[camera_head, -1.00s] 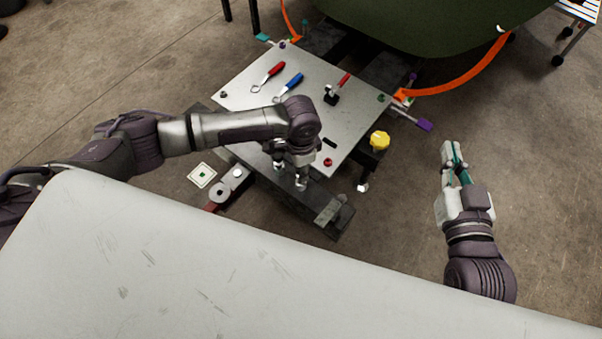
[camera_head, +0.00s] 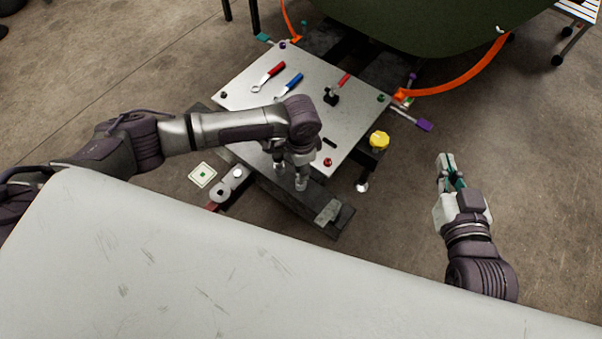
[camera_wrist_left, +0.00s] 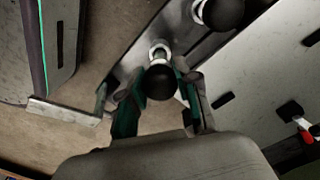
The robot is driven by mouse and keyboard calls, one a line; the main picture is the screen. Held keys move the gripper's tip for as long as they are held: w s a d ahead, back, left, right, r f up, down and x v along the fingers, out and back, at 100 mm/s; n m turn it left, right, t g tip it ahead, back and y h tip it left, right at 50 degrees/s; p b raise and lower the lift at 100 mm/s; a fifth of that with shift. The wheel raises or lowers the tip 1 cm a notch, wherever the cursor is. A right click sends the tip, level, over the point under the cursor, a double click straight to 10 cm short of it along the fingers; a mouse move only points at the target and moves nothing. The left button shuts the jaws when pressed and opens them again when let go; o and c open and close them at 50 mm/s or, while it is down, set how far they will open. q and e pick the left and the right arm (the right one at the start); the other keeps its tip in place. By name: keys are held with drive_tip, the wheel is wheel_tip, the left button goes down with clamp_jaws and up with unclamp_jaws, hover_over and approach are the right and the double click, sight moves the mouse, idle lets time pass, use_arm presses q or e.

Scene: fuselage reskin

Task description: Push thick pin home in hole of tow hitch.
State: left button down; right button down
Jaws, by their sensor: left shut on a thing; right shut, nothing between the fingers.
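My left gripper (camera_head: 290,177) points down over the dark bar of the tow hitch (camera_head: 265,178), in front of the silver table plate. In the left wrist view its fingers (camera_wrist_left: 160,108) are shut on the thick pin (camera_wrist_left: 160,82), which shows a round black head and a silver collar below it. My right gripper (camera_head: 447,168) is shut and empty over the floor at the right.
The silver plate (camera_head: 335,125) carries a red wrench (camera_head: 268,76), a blue wrench (camera_head: 290,86) and a red-handled clamp (camera_head: 334,95). A yellow knob (camera_head: 379,139) is at its right corner. A large pale panel (camera_head: 230,270) fills the foreground.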

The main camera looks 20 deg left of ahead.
use_arm(q)
drive_tip(key=shift+r+p, duration=0.4)
use_arm(e)
drive_tip(key=f, duration=0.1)
drive_tip(key=s+f+g, duration=0.1)
drive_tip(key=s+d+f+g, duration=0.1)
drive_tip(key=shift+f+h, duration=0.3)
drive_tip(key=shift+h, duration=0.1)
idle(0.5)
use_arm(q)
drive_tip(key=shift+r, duration=0.2)
use_arm(e)
drive_tip(key=shift+s+d+f+g, duration=0.3)
drive_tip(key=shift+s+f+g, duration=0.1)
drive_tip(key=shift+f+g, duration=0.25)
use_arm(q)
drive_tip(key=shift+p, duration=0.35)
use_arm(e)
drive_tip(key=shift+s+d+f+g, duration=0.1)
drive_tip(key=shift+s+f+g, duration=0.15)
drive_tip(key=shift+s+g, duration=0.1)
use_arm(q)
drive_tip(key=shift+r, duration=0.1)
use_arm(e)
drive_tip(key=shift+s+f+h, duration=0.15)
drive_tip(key=shift+f+h, duration=0.05)
drive_tip(key=shift+h, duration=0.1)
